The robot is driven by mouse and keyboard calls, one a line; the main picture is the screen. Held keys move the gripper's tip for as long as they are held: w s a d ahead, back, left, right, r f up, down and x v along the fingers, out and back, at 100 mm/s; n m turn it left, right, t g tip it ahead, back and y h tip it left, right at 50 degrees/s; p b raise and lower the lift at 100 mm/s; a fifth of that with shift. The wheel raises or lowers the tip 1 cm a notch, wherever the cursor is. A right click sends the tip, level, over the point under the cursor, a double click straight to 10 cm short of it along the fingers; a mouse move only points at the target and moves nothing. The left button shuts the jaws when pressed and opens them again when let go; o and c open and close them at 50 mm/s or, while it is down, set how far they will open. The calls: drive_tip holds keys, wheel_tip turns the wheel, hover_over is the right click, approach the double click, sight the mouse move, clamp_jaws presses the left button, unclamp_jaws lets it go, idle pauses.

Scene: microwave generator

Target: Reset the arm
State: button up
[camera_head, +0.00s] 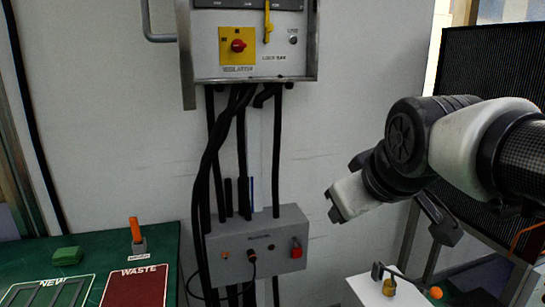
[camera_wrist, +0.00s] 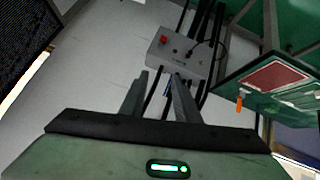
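My arm (camera_head: 470,140) reaches in from the right edge of the head view, bent, with its wrist in front of the wall and the dark mesh panel. My gripper (camera_wrist: 160,88) shows in the wrist view with its two fingers apart and nothing between them. It is in free air, apart from the grey control box (camera_head: 255,255) on the wall, which also shows beyond the fingers in the wrist view (camera_wrist: 180,55). In the head view I cannot clearly make out the fingertips.
An isolator panel (camera_head: 240,45) with a red knob hangs above the grey box, with black cables (camera_head: 220,150) between them. A green table (camera_head: 100,245) at left holds a green block (camera_head: 67,256), an orange-handled item (camera_head: 136,232) and a red WASTE area (camera_head: 135,288). A white stand (camera_head: 365,288) is lower right.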

drive_tip(key=s+d+f+m+g, duration=0.1)
drive_tip(key=s+f+m+g, duration=0.3)
drive_tip(key=s+f, duration=0.7)
wheel_tip(320, 180, up, 24)
drive_tip(key=s+m+p, duration=0.1)
drive_tip(key=p, duration=2.1)
drive_tip(key=shift+s+f+t+h+p, duration=0.25)
drive_tip(key=shift+s+t+h+p, duration=0.05)
drive_tip(key=shift+p, duration=0.1)
